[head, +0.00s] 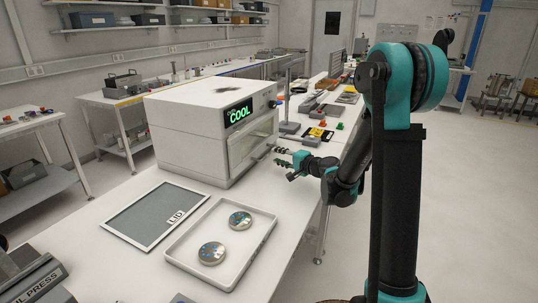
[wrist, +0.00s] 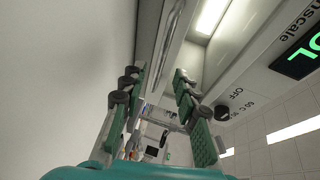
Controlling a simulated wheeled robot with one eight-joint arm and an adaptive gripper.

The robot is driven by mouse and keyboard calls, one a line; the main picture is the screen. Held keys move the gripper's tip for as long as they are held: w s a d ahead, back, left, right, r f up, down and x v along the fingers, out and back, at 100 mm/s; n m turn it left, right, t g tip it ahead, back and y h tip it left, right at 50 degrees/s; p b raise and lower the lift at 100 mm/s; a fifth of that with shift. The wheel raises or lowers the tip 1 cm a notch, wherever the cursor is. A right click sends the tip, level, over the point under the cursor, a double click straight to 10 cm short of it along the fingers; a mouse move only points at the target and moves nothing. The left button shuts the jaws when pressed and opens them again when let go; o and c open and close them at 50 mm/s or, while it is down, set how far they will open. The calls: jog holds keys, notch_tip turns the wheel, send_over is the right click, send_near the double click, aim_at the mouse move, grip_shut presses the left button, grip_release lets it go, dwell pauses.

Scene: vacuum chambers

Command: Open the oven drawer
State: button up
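The oven (head: 185,125) is a white box on the bench with a green "COOL" display (head: 238,113). Its drawer front (head: 248,147) faces right in the head view and looks flush with the body. My gripper (head: 283,155) is beside the drawer front, level with its lower part. In the wrist view my gripper (wrist: 158,80) has its two green-padded fingers spread apart. A silver handle bar (wrist: 172,45) runs lengthwise in the gap between them. I cannot tell whether either finger touches the bar.
In front of the oven lie a grey-screened lid (head: 150,217) and a white tray (head: 187,258) with two round pieces (head: 240,220). A press (head: 32,280) stands at the lower left. Tools and small parts (head: 318,133) lie behind my gripper. The floor (head: 480,200) at the right is open.

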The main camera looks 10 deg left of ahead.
aim_at(270, 153)
jog(key=x, duration=0.6)
grip_shut()
dwell(0.4)
